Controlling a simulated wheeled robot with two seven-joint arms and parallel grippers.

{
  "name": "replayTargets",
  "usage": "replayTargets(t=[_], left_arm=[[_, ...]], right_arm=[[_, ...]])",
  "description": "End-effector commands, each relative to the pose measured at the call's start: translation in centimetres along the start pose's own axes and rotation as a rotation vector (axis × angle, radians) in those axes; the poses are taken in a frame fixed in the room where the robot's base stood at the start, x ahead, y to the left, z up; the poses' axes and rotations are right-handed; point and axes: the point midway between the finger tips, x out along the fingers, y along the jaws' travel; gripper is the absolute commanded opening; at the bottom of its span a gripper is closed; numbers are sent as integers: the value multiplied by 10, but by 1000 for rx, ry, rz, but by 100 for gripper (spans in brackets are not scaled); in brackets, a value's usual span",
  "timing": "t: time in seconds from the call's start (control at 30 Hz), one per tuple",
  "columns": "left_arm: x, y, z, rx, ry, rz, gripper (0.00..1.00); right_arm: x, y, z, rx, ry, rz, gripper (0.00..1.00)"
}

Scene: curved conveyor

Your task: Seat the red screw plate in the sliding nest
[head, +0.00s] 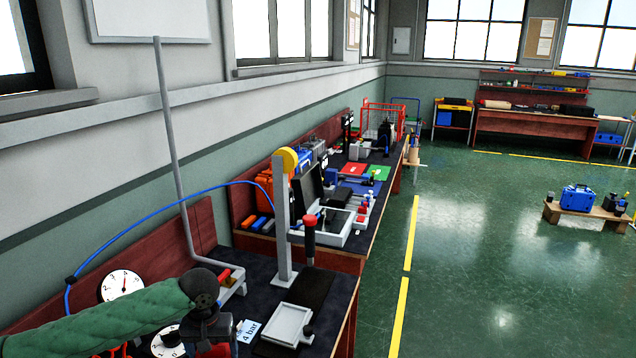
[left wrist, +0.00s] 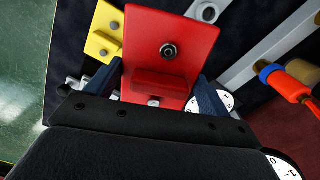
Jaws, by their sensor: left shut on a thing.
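The red screw plate (left wrist: 185,32) fills the upper middle of the left wrist view, with a dark screw in its face and a red block on it. My left gripper (left wrist: 156,90) is shut on that block, one dark finger on each side. In the head view my left gripper (head: 212,328) is at the bottom, over the near bench, with a bit of red below it. A pale square tray with a black knob (head: 288,322), seemingly the sliding nest, lies to its right and looks empty. My right gripper is not in view.
A yellow plate with two studs (left wrist: 103,35) lies beside the red plate. A grey post (head: 282,215) and a red-handled lever (head: 309,240) stand behind the tray. A card reading 4 bar (head: 248,330) and dials (head: 122,286) are nearby. A blue hose (head: 150,208) arcs over the bench.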

Motion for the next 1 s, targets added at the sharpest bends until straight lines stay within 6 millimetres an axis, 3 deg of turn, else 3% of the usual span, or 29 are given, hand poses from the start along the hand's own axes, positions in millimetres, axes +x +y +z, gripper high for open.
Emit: replayTargets(t=[0.1, 0.27, 0.63, 1.0], left_arm=[[5, 25, 15, 45, -2, 3, 48], [14, 40, 25, 65, -1, 2, 48], [17, 40, 27, 67, 0, 1, 48], [16, 34, 38, 63, -1, 0, 48]], right_arm=[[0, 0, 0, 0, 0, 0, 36], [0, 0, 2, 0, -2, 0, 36], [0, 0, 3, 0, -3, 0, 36], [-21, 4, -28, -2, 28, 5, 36]])
